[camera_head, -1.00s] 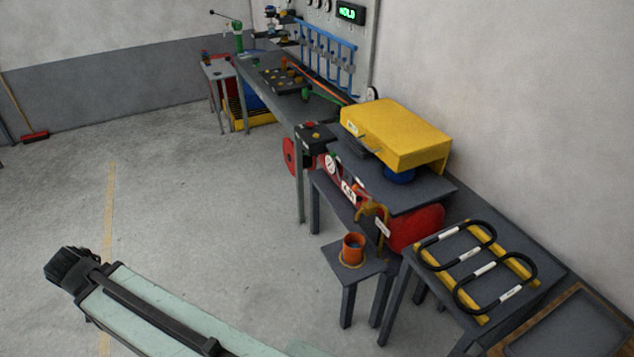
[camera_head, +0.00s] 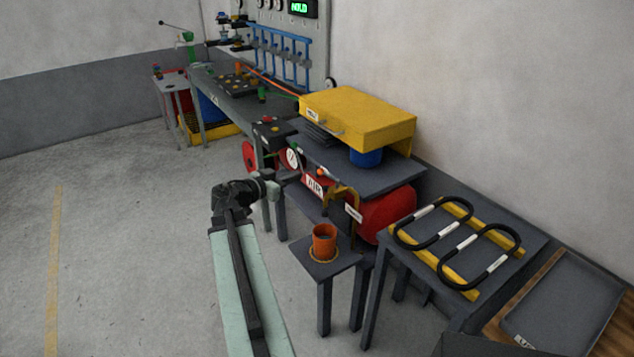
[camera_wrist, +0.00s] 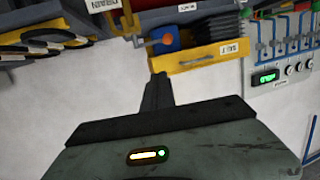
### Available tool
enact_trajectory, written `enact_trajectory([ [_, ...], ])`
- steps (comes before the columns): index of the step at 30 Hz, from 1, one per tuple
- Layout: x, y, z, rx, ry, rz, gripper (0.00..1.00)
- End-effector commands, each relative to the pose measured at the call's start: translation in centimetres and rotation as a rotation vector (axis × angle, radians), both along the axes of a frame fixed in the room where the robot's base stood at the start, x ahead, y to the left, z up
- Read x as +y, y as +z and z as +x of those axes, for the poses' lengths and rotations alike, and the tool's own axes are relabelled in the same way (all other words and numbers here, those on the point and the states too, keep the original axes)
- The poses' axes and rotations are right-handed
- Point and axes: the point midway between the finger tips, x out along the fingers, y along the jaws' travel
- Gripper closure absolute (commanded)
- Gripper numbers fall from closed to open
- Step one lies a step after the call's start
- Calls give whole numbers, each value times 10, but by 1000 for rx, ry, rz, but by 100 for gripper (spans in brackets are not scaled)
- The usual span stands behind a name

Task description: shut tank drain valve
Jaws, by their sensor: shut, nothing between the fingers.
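The red tank (camera_head: 390,212) lies under the grey shelf, right of centre in the head view. A yellow bent pipe or handle (camera_head: 356,200) is at its near end, with a small white tag (camera_head: 353,213). In the wrist view, a DRAIN label (camera_wrist: 103,5) shows at the top edge beside a yellow bar (camera_wrist: 126,18). I cannot tell the drain valve's position. My gripper (camera_wrist: 158,77) is shut and empty, in front of a pale wall in the wrist view. In the head view its end (camera_head: 282,178) is left of the tank, apart from the yellow pipe.
An orange cup (camera_head: 324,240) stands on a small stool below the tank. A yellow cabinet (camera_head: 358,118) sits above the shelf. Black coils (camera_head: 460,243) lie on a table at right. A long bench (camera_head: 235,95) runs behind. The floor at left is clear.

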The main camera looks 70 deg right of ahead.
Motion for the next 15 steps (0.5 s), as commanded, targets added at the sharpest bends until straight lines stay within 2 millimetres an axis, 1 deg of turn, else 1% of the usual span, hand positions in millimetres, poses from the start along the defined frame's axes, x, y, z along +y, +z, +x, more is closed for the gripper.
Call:
enact_trajectory([
  [2,-3,0,-1,0,0,0,100],
  [5,-14,-3,-6,0,-1,1,100],
  [15,-79,-19,-36,-1,-1,2,100],
])
